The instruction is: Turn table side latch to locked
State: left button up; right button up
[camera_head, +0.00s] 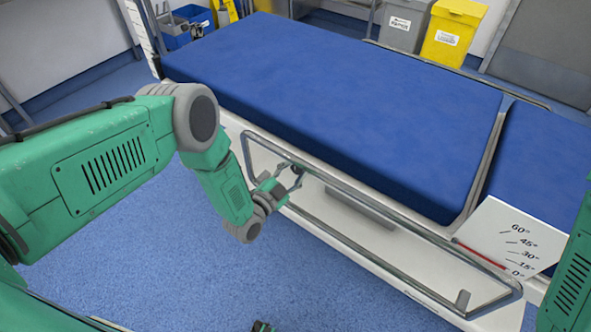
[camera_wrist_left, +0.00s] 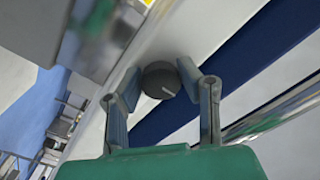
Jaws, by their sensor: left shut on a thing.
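The side latch is a dark round knob (camera_wrist_left: 158,78) with a short white mark on its face, on the pale side of the operating table. In the left wrist view the mark slants down and to the right. My left gripper (camera_wrist_left: 163,84) has one finger on each side of the knob and is shut on it. In the head view my left gripper (camera_head: 284,184) reaches the table side near the upper left of the side rail, and the knob (camera_head: 297,169) is small and partly hidden there.
The operating table has a blue mattress (camera_head: 340,105). A metal side rail (camera_head: 370,262) runs along its near side, close to my left gripper. A white angle scale (camera_head: 507,240) with a red pointer is at the right. Grey and yellow bins (camera_head: 452,32) stand behind. Blue floor is clear in front.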

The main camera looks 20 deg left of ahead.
pick_arm(q)
jog(key=shift+s+f, duration=0.2)
jog(key=shift+f, duration=0.05)
jog(key=o, duration=1.2)
jog(key=shift+c, duration=0.2)
jog(key=shift+r, duration=0.1)
jog(key=shift+w, duration=0.1)
jog(key=v, duration=1.2)
